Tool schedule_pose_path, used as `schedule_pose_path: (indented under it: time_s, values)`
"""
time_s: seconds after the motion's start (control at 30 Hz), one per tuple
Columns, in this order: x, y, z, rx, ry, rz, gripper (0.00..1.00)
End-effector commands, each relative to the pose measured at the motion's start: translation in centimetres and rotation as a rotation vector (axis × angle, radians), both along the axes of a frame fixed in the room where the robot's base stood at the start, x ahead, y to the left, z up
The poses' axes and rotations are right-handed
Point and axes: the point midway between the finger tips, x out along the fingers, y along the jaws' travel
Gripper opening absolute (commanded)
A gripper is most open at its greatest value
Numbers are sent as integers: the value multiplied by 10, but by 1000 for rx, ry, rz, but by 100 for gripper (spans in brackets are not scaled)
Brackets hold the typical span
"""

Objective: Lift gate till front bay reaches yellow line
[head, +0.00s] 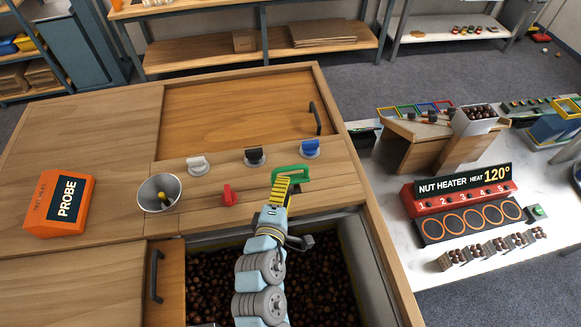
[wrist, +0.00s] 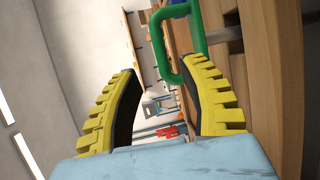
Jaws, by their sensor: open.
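A green loop handle (head: 292,172) stands at the front edge of the wooden counter, just behind the chestnut bay. It also shows in the wrist view (wrist: 160,50), close to the tip of the right finger. I take it for the gate's handle; the gate panel itself I cannot make out. My gripper (head: 281,187) is open, with its yellow ribbed fingers at the handle. In the wrist view my gripper (wrist: 165,75) holds nothing; whether a finger touches the handle I cannot tell. The front bay (head: 345,250) holds dark chestnuts, partly hidden by my arm.
A white knob (head: 198,164), a black knob (head: 254,156), a blue knob (head: 310,148) and a red knob (head: 229,194) stand on the counter. A metal funnel (head: 150,192) and an orange probe box (head: 60,203) are at left. A nut heater (head: 465,205) is at right.

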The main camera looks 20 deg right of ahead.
Motion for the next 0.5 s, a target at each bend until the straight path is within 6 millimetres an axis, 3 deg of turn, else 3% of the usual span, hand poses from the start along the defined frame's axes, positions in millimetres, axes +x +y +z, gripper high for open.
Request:
schedule_pose_path:
  time_s: [0.5]
  values:
    - [54, -38, -11, 1, -1, -2, 43]
